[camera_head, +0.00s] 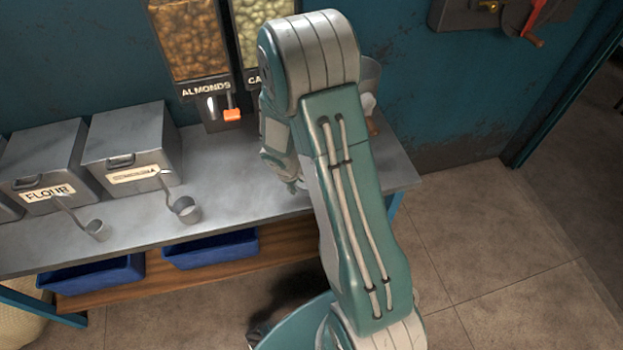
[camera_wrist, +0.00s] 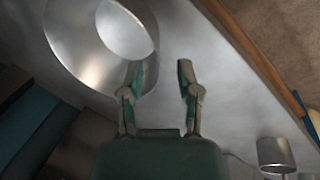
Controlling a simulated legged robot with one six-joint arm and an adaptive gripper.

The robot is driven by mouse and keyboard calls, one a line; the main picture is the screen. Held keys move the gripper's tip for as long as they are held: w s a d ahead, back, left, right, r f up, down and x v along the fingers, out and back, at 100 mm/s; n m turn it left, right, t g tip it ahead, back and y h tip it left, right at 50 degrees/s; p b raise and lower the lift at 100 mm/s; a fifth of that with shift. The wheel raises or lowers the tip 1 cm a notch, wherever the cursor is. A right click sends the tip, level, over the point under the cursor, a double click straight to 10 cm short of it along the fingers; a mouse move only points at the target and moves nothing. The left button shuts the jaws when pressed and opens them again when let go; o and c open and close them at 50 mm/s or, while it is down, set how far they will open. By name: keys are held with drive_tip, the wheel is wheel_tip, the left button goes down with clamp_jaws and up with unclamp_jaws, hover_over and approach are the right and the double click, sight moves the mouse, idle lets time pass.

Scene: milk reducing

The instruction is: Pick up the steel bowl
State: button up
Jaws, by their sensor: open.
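The steel bowl (camera_wrist: 75,50) shows in the wrist view at the upper left, on the grey metal tabletop (camera_wrist: 205,50). It is round and shiny, with a bright pale circle inside its rim. My gripper (camera_wrist: 160,70) is open, its two fingers apart and nothing visible between them. The left fingertip overlaps the bowl's lower right edge in the picture; I cannot tell whether it touches. In the head view my arm covers the middle of the table, and I cannot make out the bowl or the fingers there.
Two ladle-like scoops (camera_head: 185,210) (camera_head: 97,230) hang at the front of metal bins (camera_head: 130,150) on the left. Almond dispenser (camera_head: 190,45) stands behind. Blue trays (camera_head: 210,249) sit on the lower shelf.

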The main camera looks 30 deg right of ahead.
drive_tip(key=shift+x, duration=2.75)
drive_tip(key=shift+d+r, duration=0.1)
drive_tip(key=shift+d, duration=0.05)
clamp_jaws()
